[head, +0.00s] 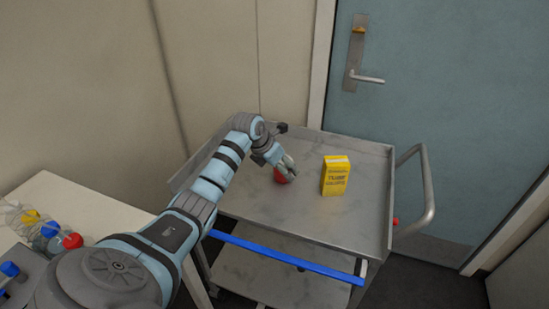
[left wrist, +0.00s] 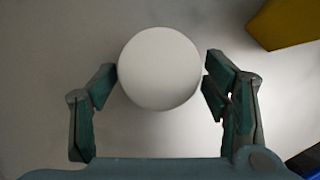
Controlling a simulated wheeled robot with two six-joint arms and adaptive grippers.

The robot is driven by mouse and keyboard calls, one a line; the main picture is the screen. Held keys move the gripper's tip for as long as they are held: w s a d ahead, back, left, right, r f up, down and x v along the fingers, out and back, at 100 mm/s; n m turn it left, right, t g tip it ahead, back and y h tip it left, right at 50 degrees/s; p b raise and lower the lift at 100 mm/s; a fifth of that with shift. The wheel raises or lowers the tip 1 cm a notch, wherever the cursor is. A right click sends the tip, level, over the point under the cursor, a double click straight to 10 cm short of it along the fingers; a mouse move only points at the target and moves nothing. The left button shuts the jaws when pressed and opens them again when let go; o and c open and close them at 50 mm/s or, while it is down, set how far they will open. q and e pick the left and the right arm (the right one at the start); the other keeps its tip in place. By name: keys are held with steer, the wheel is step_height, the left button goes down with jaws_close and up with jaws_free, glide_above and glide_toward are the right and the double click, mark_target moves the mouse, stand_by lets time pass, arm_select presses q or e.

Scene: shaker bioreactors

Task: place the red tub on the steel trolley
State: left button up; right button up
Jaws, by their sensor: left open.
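The red tub (head: 280,177) stands on the top shelf of the steel trolley (head: 250,205), partly hidden by my left gripper (head: 285,165). In the left wrist view a round white top (left wrist: 160,68), seemingly the tub's lid, lies between the two fingers of the left gripper (left wrist: 160,85). The gripper is open. The left finger is very close to the lid's edge, and a small gap shows on the right side. My right gripper is in neither view.
A yellow box (head: 337,175) stands on the trolley to the right of the tub; its corner shows in the left wrist view (left wrist: 285,22). A pale table (head: 90,205) with bottles is at left. The trolley's front right surface is clear.

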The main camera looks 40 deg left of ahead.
arm_select(q)
steer(key=p+v, duration=0.1)
steer(key=v, duration=0.9)
steer(key=shift+s+r, duration=0.2)
steer(key=shift+r, duration=0.2)
